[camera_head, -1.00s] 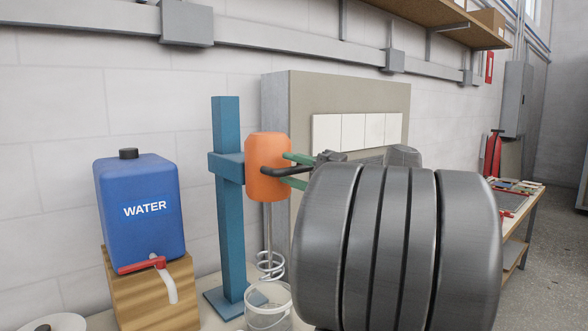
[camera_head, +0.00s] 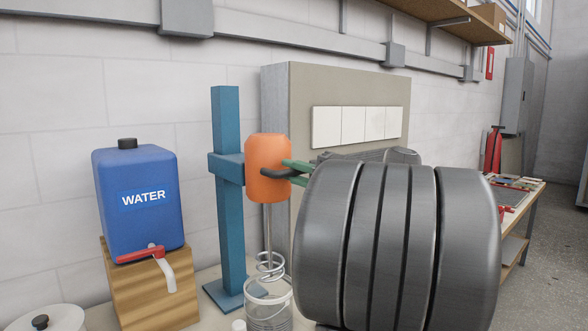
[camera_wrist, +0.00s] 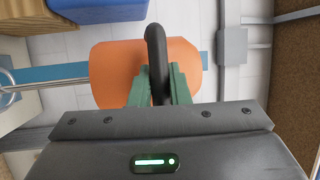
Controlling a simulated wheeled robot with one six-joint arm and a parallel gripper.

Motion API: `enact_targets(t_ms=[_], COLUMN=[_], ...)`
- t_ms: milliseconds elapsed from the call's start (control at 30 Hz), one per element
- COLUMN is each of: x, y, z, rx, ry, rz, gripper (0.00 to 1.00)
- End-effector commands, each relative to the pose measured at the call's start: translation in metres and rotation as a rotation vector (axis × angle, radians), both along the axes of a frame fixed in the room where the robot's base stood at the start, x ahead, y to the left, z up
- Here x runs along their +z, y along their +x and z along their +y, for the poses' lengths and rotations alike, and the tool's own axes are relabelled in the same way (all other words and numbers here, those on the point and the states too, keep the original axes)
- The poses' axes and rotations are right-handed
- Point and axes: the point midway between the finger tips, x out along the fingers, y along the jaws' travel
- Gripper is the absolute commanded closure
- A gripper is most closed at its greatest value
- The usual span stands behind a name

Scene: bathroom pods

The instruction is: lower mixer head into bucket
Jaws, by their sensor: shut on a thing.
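The mixer head (camera_head: 267,168) is an orange rounded body on a blue column stand (camera_head: 228,190), with a black handle (camera_head: 280,173) toward my arm. Its shaft runs down to a wire whisk (camera_head: 270,265). The whisk is just above and at the mouth of a clear bucket (camera_head: 268,306); whether its lowest ring is inside the rim is hard to tell. My gripper (camera_head: 297,172) has green fingers shut on the black handle. The wrist view shows the fingers (camera_wrist: 160,85) on both sides of the handle, against the orange mixer head (camera_wrist: 120,70).
A blue water jug (camera_head: 140,200) with a red and white tap stands on a wooden block (camera_head: 150,290) at left. A white lidded container (camera_head: 45,320) is at the lower left. A beige panel with white tiles (camera_head: 355,126) stands behind. My grey arm covers the right middle.

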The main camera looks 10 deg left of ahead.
Motion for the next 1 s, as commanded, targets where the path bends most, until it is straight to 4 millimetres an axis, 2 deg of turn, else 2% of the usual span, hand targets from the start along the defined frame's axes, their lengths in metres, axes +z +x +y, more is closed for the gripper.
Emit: enact_targets(t_ms=[33,100,300,500,700,1000], x=[-0.022,-0.039,-0.086,-0.125,-0.151,-0.162], y=[0.0,0.0,0.0,0.0,0.0,0.0], z=[0.0,0.0,0.0,0.0,0.0,0.0], rx=[0.0,0.0,0.001,0.0,0.0,0.0], ry=[-0.002,-0.002,-0.001,-0.001,-0.001,-0.002], rz=[0.005,0.005,0.004,0.003,0.003,0.003], gripper=[1.0,1.0,1.0,1.0,1.0,1.0])
